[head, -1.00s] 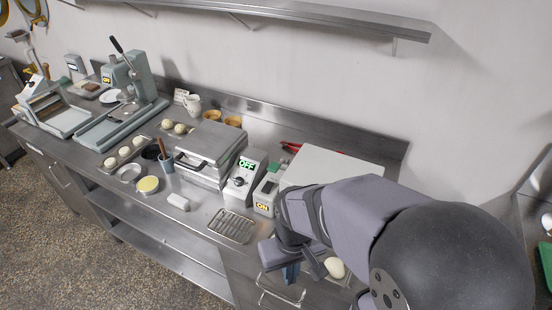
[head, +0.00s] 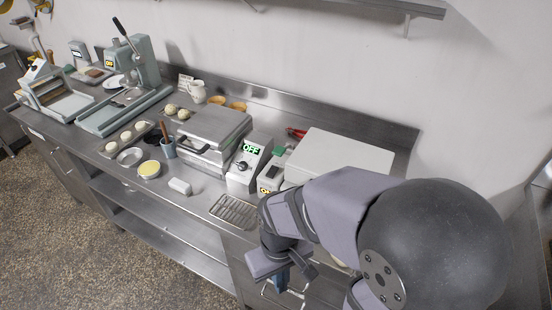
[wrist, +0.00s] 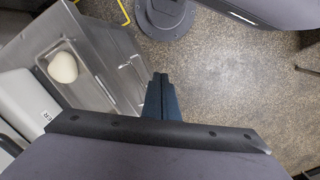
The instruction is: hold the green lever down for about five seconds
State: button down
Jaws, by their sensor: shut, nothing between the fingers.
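A small green piece (head: 279,151), which looks like the green lever, shows at the back of a small control box (head: 272,184) with a yellow-lit display. It is small here, and I cannot tell whether it is up or down. My gripper (head: 281,284) is over the front edge of the counter, in front of that box and well apart from the green piece. In the wrist view my gripper (wrist: 161,82) has its fingers together and empty, pointing over the counter edge and floor. The green piece does not show in the wrist view.
A grey box with a green OFF display (head: 247,169) and a press (head: 212,140) stand left of the control box. A large white-topped box (head: 340,155) stands right. A wire rack (head: 234,210) lies in front. A dough ball (wrist: 63,66) lies on a tray.

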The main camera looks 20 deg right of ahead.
jog(key=w+a+f+y+b, duration=0.1)
jog(key=w+a+f+b, duration=0.25)
jog(key=a, duration=0.25)
jog(key=w+a+f+y+b, duration=0.1)
jog(key=w+a+f+b, duration=0.1)
jog(key=a+f+b, duration=0.4)
jog(key=w+a+r+m+t+y, duration=0.25)
jog(key=w+a+t, duration=0.2)
jog(key=w, duration=0.35)
jog(key=w+a+r+m+t+y, duration=0.1)
jog(key=w+a+r+t, duration=0.25)
jog(key=w+a, duration=0.35)
jog(key=w+d+r+m+t+h, duration=0.45)
jog(key=w+d+r, duration=0.45)
jog(key=w+r, duration=0.25)
jog(key=s+d+r+m+h, duration=0.1)
jog(key=d+r+h, duration=0.2)
jog(key=d+h, duration=0.2)
jog(key=s+d+r+m+h, duration=0.2)
jog(key=d+h, duration=0.4)
jog(key=d, duration=0.6)
jog(key=shift+s+d+r+g+h+p, duration=0.15)
jog(key=shift+s+r+g+h+p, duration=0.15)
jog(key=shift+r+g+p, duration=0.15)
